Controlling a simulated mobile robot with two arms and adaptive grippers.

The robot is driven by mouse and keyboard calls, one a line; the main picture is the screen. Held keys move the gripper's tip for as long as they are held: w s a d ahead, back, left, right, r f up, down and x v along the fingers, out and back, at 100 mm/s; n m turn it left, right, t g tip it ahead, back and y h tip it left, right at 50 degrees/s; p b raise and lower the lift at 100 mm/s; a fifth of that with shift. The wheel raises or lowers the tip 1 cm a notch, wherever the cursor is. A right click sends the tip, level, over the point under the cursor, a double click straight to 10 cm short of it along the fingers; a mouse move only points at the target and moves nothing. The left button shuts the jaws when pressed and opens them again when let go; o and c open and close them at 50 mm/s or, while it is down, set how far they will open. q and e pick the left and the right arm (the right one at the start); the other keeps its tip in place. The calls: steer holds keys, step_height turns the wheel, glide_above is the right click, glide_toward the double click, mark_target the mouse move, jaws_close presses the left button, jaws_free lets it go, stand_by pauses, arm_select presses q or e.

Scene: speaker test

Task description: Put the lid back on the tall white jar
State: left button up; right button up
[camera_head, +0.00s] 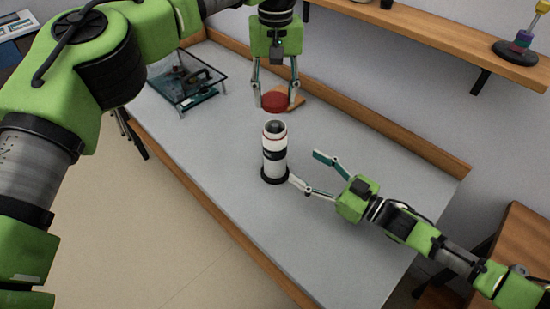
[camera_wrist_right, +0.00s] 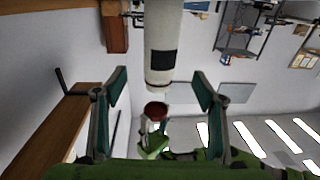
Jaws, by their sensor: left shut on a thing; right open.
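The tall white jar (camera_head: 274,160) stands upright on the grey table, with a black band, a dark open top and a dark base. My left gripper (camera_head: 275,98) is shut on the red lid (camera_head: 274,102) and holds it behind the jar in the head view. My right gripper (camera_head: 304,167) is open and empty, just right of the jar. One fingertip is close to its lower side; I cannot tell whether it touches. In the right wrist view the jar (camera_wrist_right: 163,30) appears upside down between the open fingers (camera_wrist_right: 160,90), and the red lid (camera_wrist_right: 155,111) shows below it.
A glass-topped stand (camera_head: 205,95) is at the table's far left. A wooden rail (camera_head: 400,142) edges the back. The table (camera_head: 225,150) left of the jar is clear.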

mark_target(275, 148)
steer(key=x, duration=1.2)
steer(key=shift+d, duration=0.1)
steer(key=shift+s, duration=0.1)
steer(key=c, duration=1.7)
arm_select(q)
steer(key=shift+f, duration=2.5)
steer(key=shift+f, duration=0.1)
steer(key=shift+f, duration=0.8)
steer(key=shift+f, duration=0.55)
arm_select(e)
jaws_close()
